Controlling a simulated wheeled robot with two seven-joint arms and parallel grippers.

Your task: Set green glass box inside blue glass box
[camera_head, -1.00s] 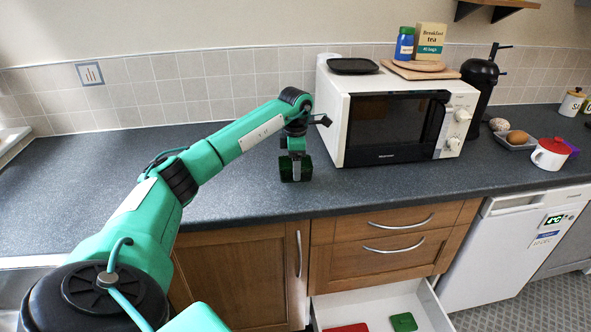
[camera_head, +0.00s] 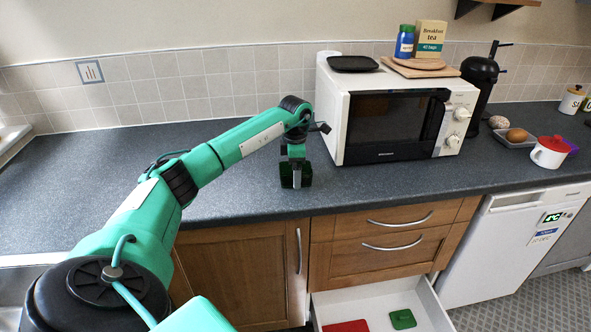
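A small dark green glass box (camera_head: 306,176) is at my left gripper (camera_head: 296,174), over the counter's front edge, left of the microwave. One finger shows against the box's near side; the far finger is hidden. The box moves along with the gripper, which appears shut on it. Whether the box touches the counter is hard to tell. I cannot make out a blue glass box. My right gripper is not in view.
A white microwave (camera_head: 333,113) stands close to the right of the gripper. The worktop (camera_head: 100,185) is clear on the left. Below, an open white drawer (camera_head: 375,302) holds a flat red piece (camera_head: 346,326) and a flat green piece (camera_head: 403,319).

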